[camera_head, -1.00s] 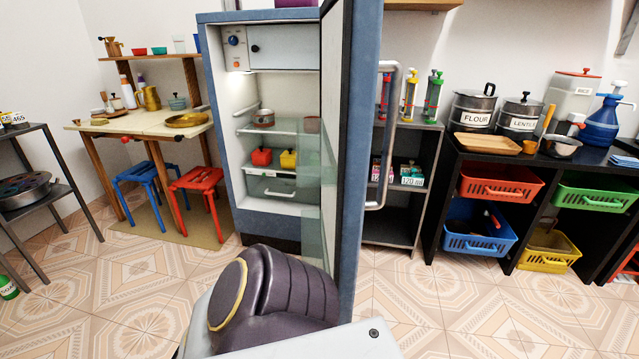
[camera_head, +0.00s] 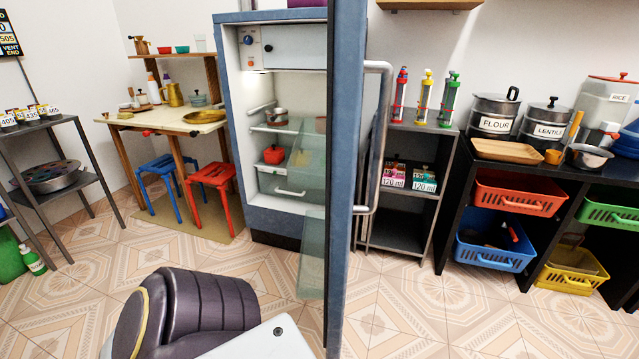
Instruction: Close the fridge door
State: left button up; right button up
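The blue fridge (camera_head: 229,110) stands at the back centre with its interior showing. Its door (camera_head: 343,190) stands open and points toward me, seen nearly edge-on. A long grey handle (camera_head: 384,140) is on the door's right, outer side. Inside are a freezer box (camera_head: 290,48), a small pot (camera_head: 276,117), a red item (camera_head: 273,154) and a clear drawer. The door hides the right part of the interior. Part of my own arm, dark and pale, shows at the bottom, left of the door. Neither gripper shows.
A wooden table (camera_head: 150,118) with a blue stool (camera_head: 168,176) and a red stool (camera_head: 213,180) is left of the fridge. A metal rack (camera_head: 62,185) is at far left. A grey shelf (camera_head: 402,240) and a black shelf unit (camera_head: 462,185) stand right. The tiled floor between is clear.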

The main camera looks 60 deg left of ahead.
aim_at(346, 65)
jog(key=i+l+u, duration=0.1)
jog(key=u, duration=0.3)
jog(key=i+l+u, duration=0.1)
jog(key=u, duration=0.3)
jog(key=i+l+u, duration=0.15)
jog(key=u, duration=0.25)
jog(key=l+u, duration=0.2)
jog(key=u, duration=0.2)
jog(key=i+l+u, duration=0.1)
jog(key=l+u, duration=0.25)
jog(key=i+l+u, duration=0.1)
jog(key=u, duration=0.2)
